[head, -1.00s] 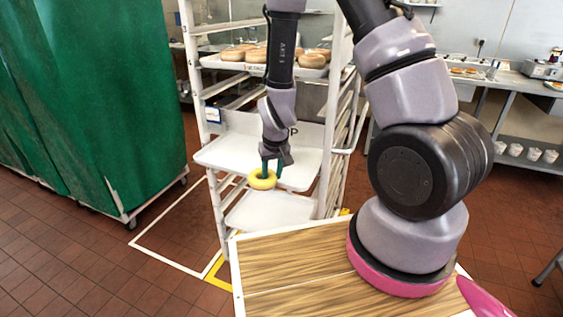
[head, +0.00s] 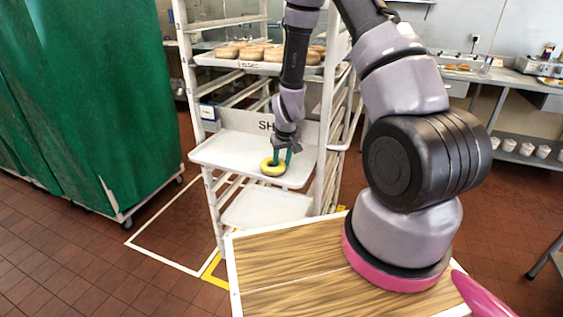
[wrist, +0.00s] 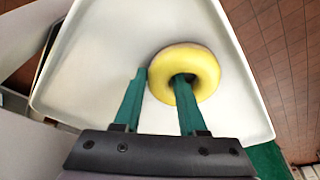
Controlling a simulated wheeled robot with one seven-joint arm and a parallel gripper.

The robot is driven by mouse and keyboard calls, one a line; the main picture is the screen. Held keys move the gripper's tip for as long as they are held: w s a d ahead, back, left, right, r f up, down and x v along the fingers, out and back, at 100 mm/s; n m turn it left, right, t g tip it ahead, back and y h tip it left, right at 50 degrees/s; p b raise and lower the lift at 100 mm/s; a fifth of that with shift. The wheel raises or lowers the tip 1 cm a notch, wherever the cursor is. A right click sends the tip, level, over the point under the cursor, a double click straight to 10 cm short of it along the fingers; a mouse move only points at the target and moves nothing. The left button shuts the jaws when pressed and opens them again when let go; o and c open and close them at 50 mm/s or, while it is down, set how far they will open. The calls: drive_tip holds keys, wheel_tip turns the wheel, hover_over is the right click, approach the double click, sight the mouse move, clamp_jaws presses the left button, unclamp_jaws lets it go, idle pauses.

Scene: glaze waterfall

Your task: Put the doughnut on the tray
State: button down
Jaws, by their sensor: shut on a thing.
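A yellow-topped ring doughnut (head: 273,168) is in my gripper (head: 281,153), over the front part of an empty white tray (head: 222,150) on the rack's middle level. In the wrist view, one green finger of my gripper (wrist: 160,76) goes into the hole of the doughnut (wrist: 207,68) and the other lies outside its left side. The gripper is shut on the ring's wall. The white tray (wrist: 92,60) spreads beneath the doughnut in that view. I cannot tell whether the doughnut touches the tray.
The white rack (head: 187,95) has an upper tray (head: 215,60) with several doughnuts and a lower white shelf or tray (head: 262,208). A partly hidden sign (head: 264,126) stands behind the middle tray. A green-covered rack (head: 95,100) is at left. A wood-topped surface (head: 290,260) is in front.

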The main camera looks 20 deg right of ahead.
drive_tip(key=shift+c, duration=2.3)
unclamp_jaws()
drive_tip(key=shift+r, duration=0.1)
drive_tip(key=s+r+m+t+y, duration=0.1)
drive_tip(key=s+r, duration=0.1)
drive_tip(key=r, duration=0.9)
drive_tip(key=s+r, duration=0.3)
drive_tip(key=r, duration=0.9)
drive_tip(key=s+d+r+m+t, duration=0.1)
drive_tip(key=s+d+r+m, duration=0.1)
drive_tip(key=s+r, duration=0.7)
drive_tip(key=s+d+r+m+t, duration=0.1)
drive_tip(key=s+r+m+t, duration=0.1)
drive_tip(key=s+r, duration=0.8)
drive_tip(key=shift+d+r+y, duration=0.3)
drive_tip(key=shift+d+r, duration=0.1)
drive_tip(key=shift+r, duration=0.3)
drive_tip(key=shift+w, duration=0.1)
